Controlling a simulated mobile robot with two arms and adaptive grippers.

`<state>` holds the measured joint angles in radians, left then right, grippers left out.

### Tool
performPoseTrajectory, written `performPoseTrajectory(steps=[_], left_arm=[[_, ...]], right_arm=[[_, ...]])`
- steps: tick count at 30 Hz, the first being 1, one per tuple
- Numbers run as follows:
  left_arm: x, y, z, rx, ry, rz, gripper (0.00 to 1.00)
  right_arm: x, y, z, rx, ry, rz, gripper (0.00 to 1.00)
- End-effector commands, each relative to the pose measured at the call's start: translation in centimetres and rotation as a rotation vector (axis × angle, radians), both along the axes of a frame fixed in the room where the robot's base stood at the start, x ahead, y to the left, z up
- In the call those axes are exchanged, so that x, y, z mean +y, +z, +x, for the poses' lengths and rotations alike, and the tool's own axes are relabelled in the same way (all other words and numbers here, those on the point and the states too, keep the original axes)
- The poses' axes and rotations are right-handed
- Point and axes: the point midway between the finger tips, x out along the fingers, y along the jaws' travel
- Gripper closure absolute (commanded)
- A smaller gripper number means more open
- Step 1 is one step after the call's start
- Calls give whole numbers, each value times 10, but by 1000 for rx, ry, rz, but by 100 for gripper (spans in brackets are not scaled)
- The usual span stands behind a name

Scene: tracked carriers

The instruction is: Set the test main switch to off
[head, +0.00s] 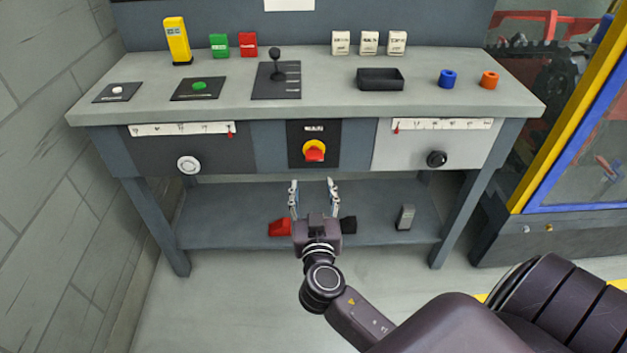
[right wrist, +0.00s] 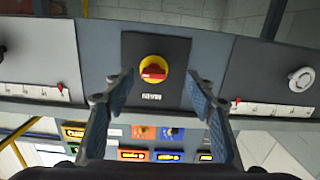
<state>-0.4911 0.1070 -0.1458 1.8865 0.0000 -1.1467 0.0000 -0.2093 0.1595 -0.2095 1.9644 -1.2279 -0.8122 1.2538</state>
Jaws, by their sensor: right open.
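The main switch (head: 315,153) is a red knob on a yellow disc, on a black plate in the middle of the bench's front panel. In the right wrist view, the switch (right wrist: 154,71) appears between my fingers, its red handle lying roughly crosswise. The plate's lettering is too small to read. My right gripper (head: 314,184) is open and empty, pointing at the panel from in front of and a little below the switch in the head view. Its two fingers (right wrist: 160,84) are apart and do not appear to touch the knob. My left gripper is not in view.
A white dial (head: 188,165) and a black knob (head: 437,159) flank the switch, each below a slider scale. The benchtop (head: 330,105) above holds a lever (head: 277,63), a black tray (head: 380,84) and small blocks. A lower shelf (head: 225,225) carries red, black and grey items.

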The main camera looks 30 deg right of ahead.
Motion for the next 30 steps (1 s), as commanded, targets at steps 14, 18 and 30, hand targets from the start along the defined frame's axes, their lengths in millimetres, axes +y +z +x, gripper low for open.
performPoseTrajectory(steps=[14,18,30], left_arm=[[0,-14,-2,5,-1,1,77],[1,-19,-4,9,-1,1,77],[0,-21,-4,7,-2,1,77]], right_arm=[[-33,25,42,-79,-24,6,49],[-41,24,56,-76,-22,6,49],[-45,22,63,-75,-21,9,50]])
